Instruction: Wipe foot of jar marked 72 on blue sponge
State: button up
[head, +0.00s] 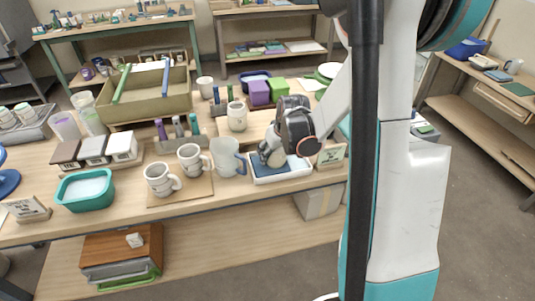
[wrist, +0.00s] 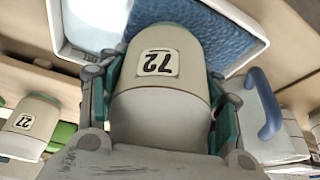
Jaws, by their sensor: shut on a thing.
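The cream jar marked 72 (wrist: 165,95) is between the two fingers of my gripper (wrist: 160,110) in the wrist view, its label upside down there. My gripper (head: 272,153) is shut on it and hangs over the white tray with the blue sponge. The blue sponge (wrist: 195,28) lies in this white tray (wrist: 256,52), beyond the jar's far end. In the head view the sponge (head: 262,166) shows below my gripper, in the white tray (head: 290,174). I cannot tell whether the jar's foot touches the sponge. My gripper hides much of the jar in the head view.
A mug with a blue handle (head: 227,158) stands just left of the tray. Two striped mugs (head: 160,179) stand further left on a board. A small sign (head: 331,156) stands right of the tray. Another jar, marked 27 (wrist: 25,125), stands behind, near green and purple blocks (head: 259,92).

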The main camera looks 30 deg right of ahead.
jog(key=shift+s+d, duration=0.3)
jog(key=shift+d, duration=0.55)
jog(key=shift+w+a+r, duration=0.1)
jog(key=shift+w+a, duration=0.25)
jog(key=shift+a, duration=0.75)
jog(key=shift+w+a+f, duration=0.1)
jog(key=shift+w+a, duration=0.2)
jog(key=shift+a, duration=0.85)
jog(key=shift+w+a+r, duration=0.1)
jog(key=shift+w+a, duration=0.25)
jog(key=shift+a, duration=0.75)
notch_tip(320, 180, up, 7)
jog(key=p, duration=0.4)
